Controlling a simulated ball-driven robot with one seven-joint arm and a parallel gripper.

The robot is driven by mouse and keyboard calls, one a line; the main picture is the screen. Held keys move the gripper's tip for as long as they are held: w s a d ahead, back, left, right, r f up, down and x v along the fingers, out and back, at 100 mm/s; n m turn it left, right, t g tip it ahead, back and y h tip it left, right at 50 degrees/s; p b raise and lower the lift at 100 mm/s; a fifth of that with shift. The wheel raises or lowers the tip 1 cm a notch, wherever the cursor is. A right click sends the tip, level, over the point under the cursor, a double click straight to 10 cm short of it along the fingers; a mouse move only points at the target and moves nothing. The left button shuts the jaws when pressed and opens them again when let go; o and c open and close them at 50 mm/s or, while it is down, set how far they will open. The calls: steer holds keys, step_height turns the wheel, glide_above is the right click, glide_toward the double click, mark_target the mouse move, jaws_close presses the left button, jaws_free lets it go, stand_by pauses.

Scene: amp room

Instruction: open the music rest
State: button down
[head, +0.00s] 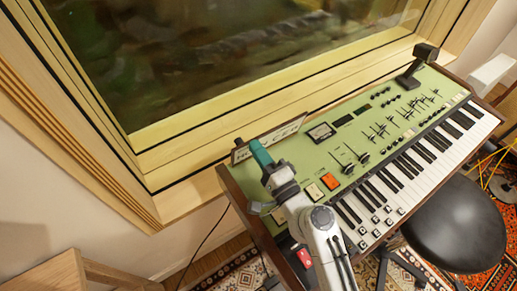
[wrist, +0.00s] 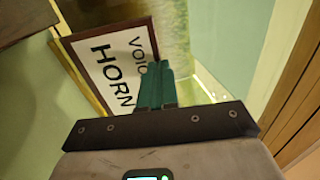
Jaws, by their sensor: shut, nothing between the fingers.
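My gripper (head: 260,152) has teal fingers, shut and empty, at the back left corner of the green keyboard instrument (head: 330,150). In the wrist view, the closed fingertips (wrist: 154,70) overlap the edge of a white plate (wrist: 110,62) with a brown frame and the letters "VOIC" and "HORN". I cannot tell whether they touch it. A narrow lettered panel (head: 285,131) stands along the instrument's back left edge in the head view, partly behind the fingers. It looks like the same plate, and may be the music rest. Its hinge is not visible.
A wooden window frame (head: 160,160) runs close behind the instrument. A dark post (head: 424,54) rises at the instrument's back right. A black round stool (head: 455,222) stands in front of the keys. Sliders and buttons, including an orange one (head: 330,181), lie near my arm.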

steer(key=w+p, duration=0.1)
steer(key=p, duration=0.1)
steer(key=w+a+r+g+h+p, duration=0.1)
steer(key=p, duration=0.2)
steer(key=g+p, duration=0.1)
steer(key=p, duration=0.2)
steer(key=shift+w+a+r, duration=0.15)
steer(key=shift+w+a, duration=0.25)
steer(key=shift+w+a+r, duration=0.15)
steer(key=shift+w+a, duration=0.15)
steer(key=shift+w, duration=0.05)
